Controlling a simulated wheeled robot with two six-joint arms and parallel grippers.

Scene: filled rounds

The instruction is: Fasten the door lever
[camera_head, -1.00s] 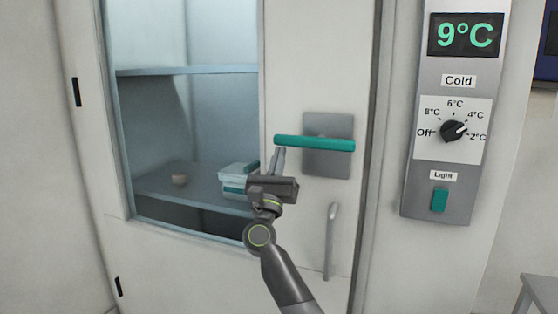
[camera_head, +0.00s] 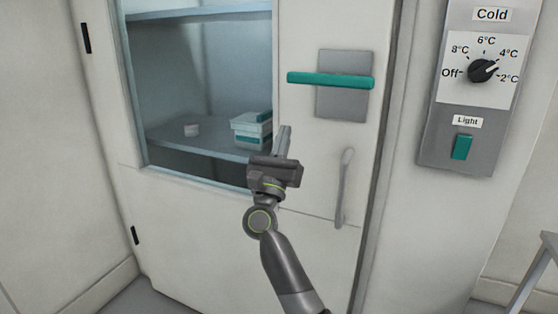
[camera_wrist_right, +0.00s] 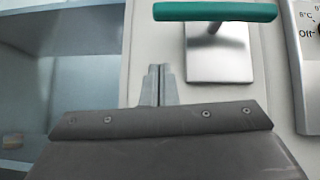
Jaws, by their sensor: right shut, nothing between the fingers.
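The green door lever (camera_head: 331,81) lies level across its grey square plate (camera_head: 343,100) on the white door (camera_head: 225,222). In the right wrist view the lever (camera_wrist_right: 215,12) crosses the top, above and to the right of the fingertips, with its plate (camera_wrist_right: 221,52) below it. My right gripper (camera_head: 284,129) is shut and empty, pointing up, below the lever's left end and apart from it in the picture. It also shows in the right wrist view (camera_wrist_right: 157,70). The door looks closed against its frame. My left gripper is in neither view.
A grey pull handle (camera_head: 344,188) stands upright on the door below the plate. A control panel (camera_head: 463,130) is on the wall to the right, with a grey table (camera_head: 530,268) lower right.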

